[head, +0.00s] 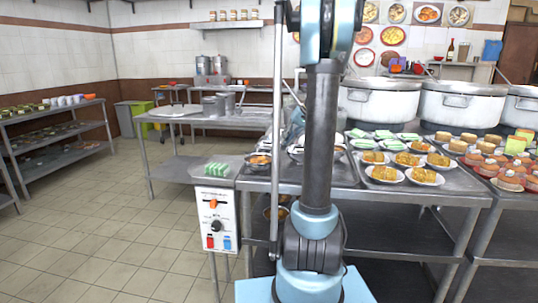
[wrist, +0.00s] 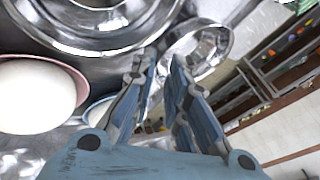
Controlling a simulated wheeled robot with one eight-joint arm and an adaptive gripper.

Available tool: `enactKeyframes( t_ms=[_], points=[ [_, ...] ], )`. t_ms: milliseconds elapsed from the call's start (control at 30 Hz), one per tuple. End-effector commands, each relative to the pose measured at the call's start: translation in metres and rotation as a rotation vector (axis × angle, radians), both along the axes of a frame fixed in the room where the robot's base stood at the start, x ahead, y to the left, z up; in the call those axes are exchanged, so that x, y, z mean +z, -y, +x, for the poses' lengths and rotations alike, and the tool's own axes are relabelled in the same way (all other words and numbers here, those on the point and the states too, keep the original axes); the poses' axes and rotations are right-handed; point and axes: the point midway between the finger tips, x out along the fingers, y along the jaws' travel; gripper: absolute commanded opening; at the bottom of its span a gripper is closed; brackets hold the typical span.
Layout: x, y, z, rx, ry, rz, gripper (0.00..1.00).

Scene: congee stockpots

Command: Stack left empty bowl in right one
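In the wrist view, a shiny metal bowl (wrist: 222,42) lies just beyond my fingertips, on the right. A larger shiny round metal vessel (wrist: 60,40) fills the upper left; I cannot tell whether it is the other empty bowl. My gripper (wrist: 165,58) has its two fingers apart, with a narrow gap between the tips. The near left rim of the smaller bowl lies close to the tips; contact is unclear. In the head view, a metal bowl edge (head: 296,154) shows left of my arm, which hides much of that table and my gripper.
A white rounded thing in a pink bowl (wrist: 82,82) sits left of my gripper. A bowl of food (head: 258,161) stands near the table's left corner. Plates of food (head: 385,174) and large stockpots (head: 380,103) are on the right. A control box (head: 215,218) is at front left.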

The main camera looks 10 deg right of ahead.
Motion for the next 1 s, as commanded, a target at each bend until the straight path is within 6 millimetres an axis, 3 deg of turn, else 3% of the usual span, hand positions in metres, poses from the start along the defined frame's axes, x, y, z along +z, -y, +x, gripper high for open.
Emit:
enactKeyframes(
  t_ms=[400,733,800,1000],
  points=[
    [-0.038,-0.022,0.014,0.001,0.000,0.000,0.14],
    [-0.043,-0.025,0.016,0.000,0.000,0.000,0.14],
    [-0.043,-0.025,0.016,0.000,0.000,0.000,0.01],
    [-0.043,-0.025,0.016,0.000,0.001,0.000,0.00]
  ],
)
